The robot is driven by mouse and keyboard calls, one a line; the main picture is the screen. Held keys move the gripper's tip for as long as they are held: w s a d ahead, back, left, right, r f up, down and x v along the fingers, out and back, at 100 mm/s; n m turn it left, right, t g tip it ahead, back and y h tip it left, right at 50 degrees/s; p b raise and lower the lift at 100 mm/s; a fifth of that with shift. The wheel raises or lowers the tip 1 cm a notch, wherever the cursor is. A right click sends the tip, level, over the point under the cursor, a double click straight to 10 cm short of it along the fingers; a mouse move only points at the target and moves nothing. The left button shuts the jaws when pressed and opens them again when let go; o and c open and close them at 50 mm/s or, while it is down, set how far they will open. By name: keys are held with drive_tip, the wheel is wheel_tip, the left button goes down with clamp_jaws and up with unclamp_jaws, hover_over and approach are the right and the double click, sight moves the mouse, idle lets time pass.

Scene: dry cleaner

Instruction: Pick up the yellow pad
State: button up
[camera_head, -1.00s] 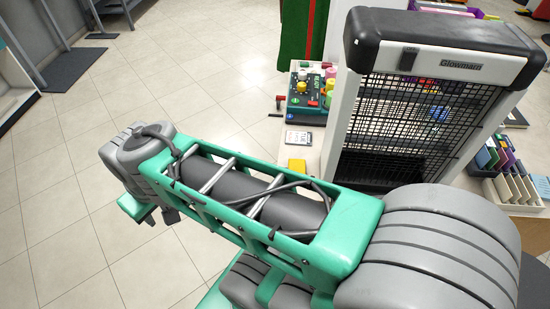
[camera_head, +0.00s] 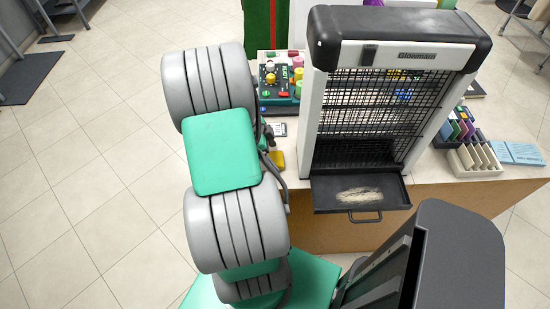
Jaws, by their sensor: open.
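The yellow pad (camera_head: 277,161) lies on the counter (camera_head: 330,232), left of the heater-like unit and close beside my arm. My arm partly covers the pad, so only a small part of it shows.
A grey and white unit (camera_head: 395,30) with a wire grille and a pulled-out tray (camera_head: 335,195) stands right of the pad. Behind the pad are a small card (camera_head: 283,129) and a green control box (camera_head: 277,104) with coloured knobs. A file rack (camera_head: 474,160) stands at right.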

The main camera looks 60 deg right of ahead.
drive_tip(key=shift+s+d+f, duration=0.15)
drive_tip(key=shift+s+f, duration=0.1)
drive_tip(key=shift+f, duration=0.4)
drive_tip(key=c, duration=1.4)
